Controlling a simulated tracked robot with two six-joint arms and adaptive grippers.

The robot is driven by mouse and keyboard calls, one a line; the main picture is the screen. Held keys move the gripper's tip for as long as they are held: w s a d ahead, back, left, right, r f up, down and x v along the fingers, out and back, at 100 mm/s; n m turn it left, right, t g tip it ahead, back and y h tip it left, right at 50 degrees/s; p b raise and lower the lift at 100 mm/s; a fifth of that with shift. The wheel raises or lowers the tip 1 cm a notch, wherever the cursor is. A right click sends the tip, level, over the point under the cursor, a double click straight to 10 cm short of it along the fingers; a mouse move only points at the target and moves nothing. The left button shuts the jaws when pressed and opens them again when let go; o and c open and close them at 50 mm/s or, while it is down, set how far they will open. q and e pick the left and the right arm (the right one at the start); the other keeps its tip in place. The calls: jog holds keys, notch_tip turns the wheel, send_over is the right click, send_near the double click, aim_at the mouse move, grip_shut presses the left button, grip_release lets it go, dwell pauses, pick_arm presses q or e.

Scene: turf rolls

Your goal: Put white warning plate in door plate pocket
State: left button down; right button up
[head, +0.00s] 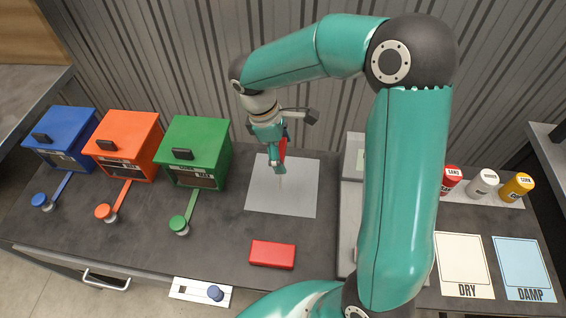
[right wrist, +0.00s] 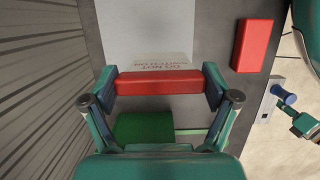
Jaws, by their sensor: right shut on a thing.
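My right gripper (head: 280,170) is shut on the red grip bar (right wrist: 160,82) of the white warning plate (right wrist: 155,64). In the right wrist view the bar lies across between both fingers. The plate with its red lettering, partly readable as "DO NOT", shows just beyond the bar. In the head view the gripper points down above the pale mat (head: 260,195), and the plate is seen nearly edge-on. A teal part of mine (right wrist: 308,125), probably the left gripper, is cut off at the right wrist view's edge. I cannot tell which feature is the door plate pocket.
Blue (head: 62,140), orange (head: 122,148) and green (head: 195,155) boxes with levers stand left of the mat. A red block (head: 272,254) lies in front. A white panel with a blue knob (head: 215,292) is at the front edge. Dry (head: 464,262) and damp (head: 522,265) cards lie right.

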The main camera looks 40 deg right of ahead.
jog(key=shift+f, duration=2.85)
jog(key=o, duration=0.7)
jog(key=shift+f, duration=0.15)
jog(key=shift+o, duration=1.1)
